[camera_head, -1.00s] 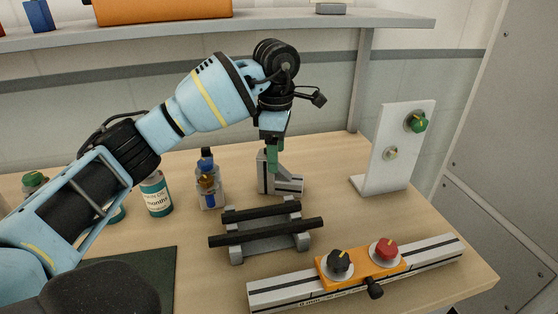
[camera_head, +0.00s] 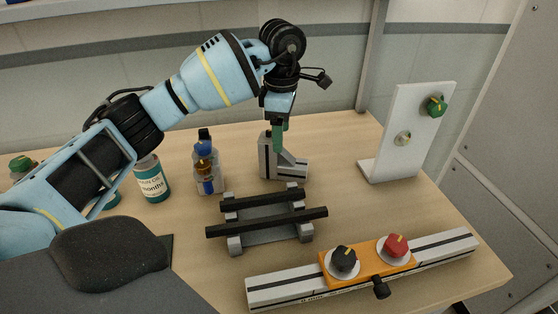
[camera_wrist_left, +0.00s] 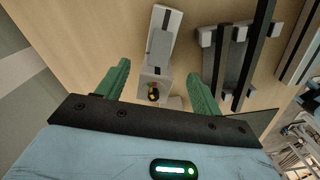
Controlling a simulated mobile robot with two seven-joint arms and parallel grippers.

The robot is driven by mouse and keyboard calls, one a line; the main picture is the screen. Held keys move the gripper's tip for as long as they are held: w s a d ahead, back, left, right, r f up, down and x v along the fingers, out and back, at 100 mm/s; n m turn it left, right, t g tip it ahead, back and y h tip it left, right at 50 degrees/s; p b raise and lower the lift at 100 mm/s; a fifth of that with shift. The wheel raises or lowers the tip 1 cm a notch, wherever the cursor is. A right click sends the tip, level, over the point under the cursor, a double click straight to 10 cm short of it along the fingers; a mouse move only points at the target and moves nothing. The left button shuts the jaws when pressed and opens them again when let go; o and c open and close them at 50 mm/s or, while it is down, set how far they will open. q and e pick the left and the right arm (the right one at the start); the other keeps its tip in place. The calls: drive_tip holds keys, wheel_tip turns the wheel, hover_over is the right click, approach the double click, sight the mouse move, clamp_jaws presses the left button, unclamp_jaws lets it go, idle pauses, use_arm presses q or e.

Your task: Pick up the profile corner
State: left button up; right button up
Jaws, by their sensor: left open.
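The profile corner is a grey L-shaped piece of slotted aluminium (camera_head: 292,168). It stands on the table behind the black-bar rack, with one leg upright and one lying to the right. My left gripper (camera_head: 279,137) is at the upright leg's top, pointing down, and partly hides it. In the left wrist view the corner (camera_wrist_left: 163,45) lies between the two green fingers (camera_wrist_left: 160,85), which are apart with gaps on both sides. My right gripper is not in view.
A rack with two black bars (camera_head: 265,220) stands just in front of the corner. A caddy of small bottles (camera_head: 207,172) and a labelled jar (camera_head: 152,182) are to the left. A rail with an orange carriage (camera_head: 368,264) lies in front.

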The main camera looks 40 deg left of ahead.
use_arm(q)
drive_tip(key=f, duration=0.2)
drive_tip(key=a+f, duration=0.1)
drive_tip(key=f, duration=0.1)
drive_tip(key=shift+s+f, duration=0.1)
drive_tip(key=shift+s, duration=0.05)
drive_tip(key=shift+d+f, duration=0.1)
drive_tip(key=shift+f, duration=0.3)
drive_tip(key=c, duration=1.4)
drive_tip(key=shift+c, duration=0.2)
drive_tip(key=shift+r, duration=0.1)
wheel_tip(320, 180, up, 7)
drive_tip(key=shift+r, duration=0.1)
drive_tip(key=s+d, duration=1.1)
drive_tip(key=d, duration=0.2)
drive_tip(key=shift+s+d, duration=0.3)
drive_tip(key=shift+d, duration=0.05)
